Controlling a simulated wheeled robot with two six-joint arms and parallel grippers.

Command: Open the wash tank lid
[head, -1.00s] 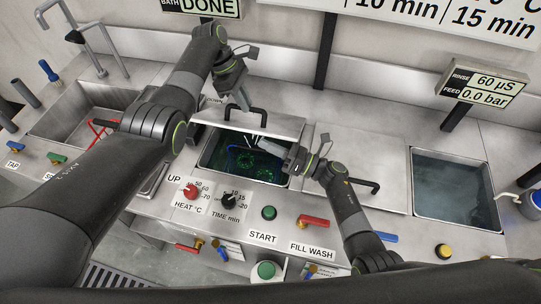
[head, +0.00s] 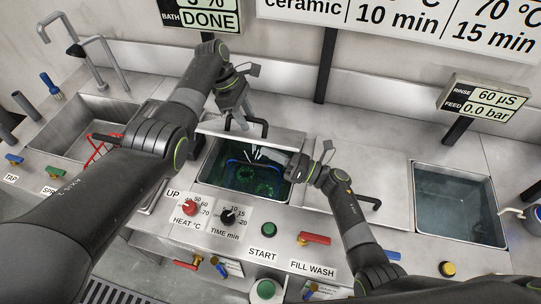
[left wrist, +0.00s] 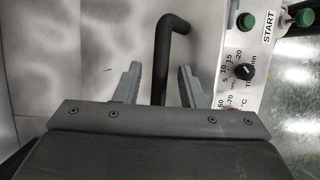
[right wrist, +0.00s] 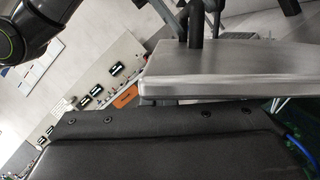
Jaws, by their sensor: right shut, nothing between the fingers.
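The wash tank lid (head: 285,138) is a grey metal panel with a black bar handle (head: 257,121). It is tilted up at the back of the wash tank (head: 205,172), whose green-lit inside shows in front of it. My left gripper (head: 236,118) is at the handle; the left wrist view shows its open fingers (left wrist: 160,86) on either side of the handle bar (left wrist: 164,50). My right gripper (head: 256,152) is shut and empty, over the tank opening at the lid's front edge. In the right wrist view the lid (right wrist: 230,75) shows edge-on, and my right fingertips are hidden.
The heat knob (head: 191,208), time knob (head: 228,216), green start button (head: 269,229) and red fill lever (head: 315,239) line the front panel. A rinse tank (head: 455,205) is at the right, with another black handle (head: 366,201) before it. A sink (head: 75,125) is at the left.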

